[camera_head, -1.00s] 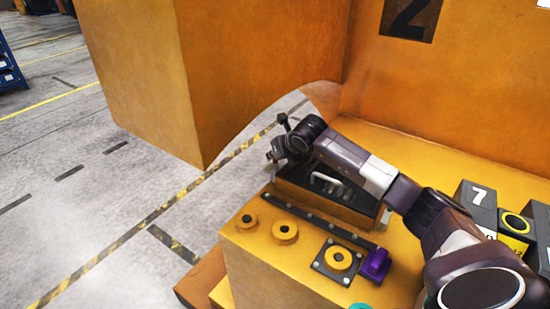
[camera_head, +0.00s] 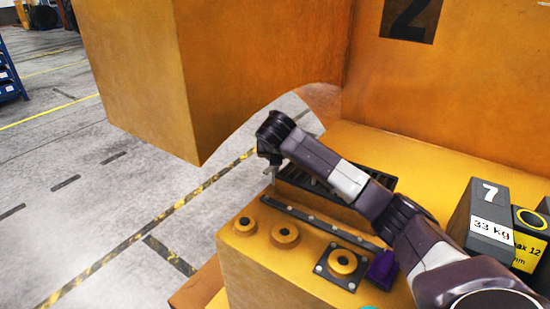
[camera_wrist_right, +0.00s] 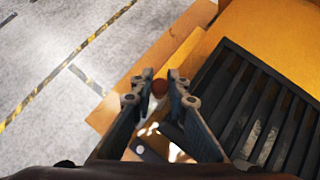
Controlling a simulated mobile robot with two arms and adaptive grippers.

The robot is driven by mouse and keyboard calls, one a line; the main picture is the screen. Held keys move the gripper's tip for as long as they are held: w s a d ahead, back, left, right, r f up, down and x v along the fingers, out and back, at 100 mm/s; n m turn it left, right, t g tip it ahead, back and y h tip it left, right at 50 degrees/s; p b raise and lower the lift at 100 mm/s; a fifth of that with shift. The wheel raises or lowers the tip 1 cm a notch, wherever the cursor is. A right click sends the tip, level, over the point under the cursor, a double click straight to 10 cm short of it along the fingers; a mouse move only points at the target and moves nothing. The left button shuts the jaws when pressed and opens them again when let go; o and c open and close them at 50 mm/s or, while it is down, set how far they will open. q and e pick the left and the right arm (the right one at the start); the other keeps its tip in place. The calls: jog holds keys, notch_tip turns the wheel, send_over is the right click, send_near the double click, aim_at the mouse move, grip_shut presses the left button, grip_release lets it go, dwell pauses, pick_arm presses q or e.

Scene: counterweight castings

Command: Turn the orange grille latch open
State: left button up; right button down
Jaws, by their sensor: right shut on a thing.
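The dark slatted grille (camera_head: 382,178) lies on the orange casting, partly hidden behind my right arm in the head view. Its black slats (camera_wrist_right: 262,110) fill the right side of the wrist view. My right gripper (camera_head: 272,178) points down at the grille's left end; it also shows in the wrist view (camera_wrist_right: 160,92). Its fingers are shut on a small, round, reddish-brown knob (camera_wrist_right: 160,87), which appears to be the grille latch. The rest of the latch is hidden by the fingers, so its angle cannot be told. My left gripper is out of view.
Orange round knobs (camera_head: 285,235) and a purple block (camera_head: 382,268) sit on the near ledge. A grey weight marked 7 (camera_head: 486,215) stands at right. A big orange block (camera_head: 150,80) stands behind left; open floor (camera_head: 90,200) lies left.

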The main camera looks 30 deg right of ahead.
jog(key=c, duration=1.8)
grip_release()
jog(key=shift+c, duration=0.2)
jog(key=v, duration=1.2)
jog(key=shift+r, duration=0.15)
